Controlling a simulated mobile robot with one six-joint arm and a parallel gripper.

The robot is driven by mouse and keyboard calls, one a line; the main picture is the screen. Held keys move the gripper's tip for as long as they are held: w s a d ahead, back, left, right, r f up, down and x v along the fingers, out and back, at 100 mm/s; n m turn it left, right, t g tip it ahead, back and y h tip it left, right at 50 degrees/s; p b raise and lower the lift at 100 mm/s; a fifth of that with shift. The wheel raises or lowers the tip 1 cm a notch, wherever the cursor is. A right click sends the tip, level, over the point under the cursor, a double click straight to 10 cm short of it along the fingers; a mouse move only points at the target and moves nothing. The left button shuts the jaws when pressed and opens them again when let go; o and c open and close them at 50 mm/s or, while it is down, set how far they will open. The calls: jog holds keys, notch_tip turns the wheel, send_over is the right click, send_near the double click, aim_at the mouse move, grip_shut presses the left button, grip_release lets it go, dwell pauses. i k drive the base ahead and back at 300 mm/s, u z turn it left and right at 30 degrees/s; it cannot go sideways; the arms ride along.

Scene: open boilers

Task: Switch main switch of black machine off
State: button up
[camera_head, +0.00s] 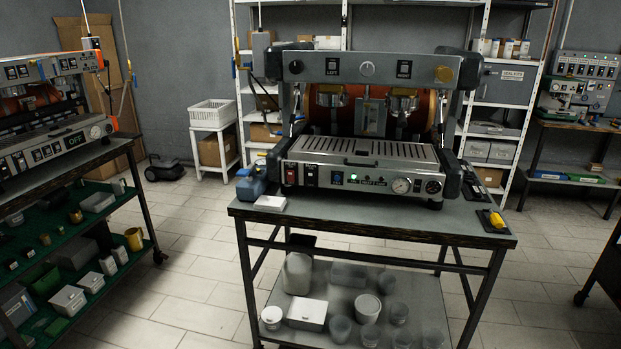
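A coffee machine with black corner frames and grey metal panels (370,160) stands on the central table. My gripper is not in view.
The central table (370,225) holds a blue item (250,185) at left and a yellow item (496,220) at right. Another machine (60,140), marked OFF, stands at left. Shelves (509,105) line the back. Tiled floor (190,270) is free left of the table.

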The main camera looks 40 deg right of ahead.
aim_at(309, 175)
jog(key=z, duration=0.15)
jog(key=k, duration=1.3)
jog(key=u, duration=0.6)
jog(key=i, duration=1)
jog(key=u, duration=0.05)
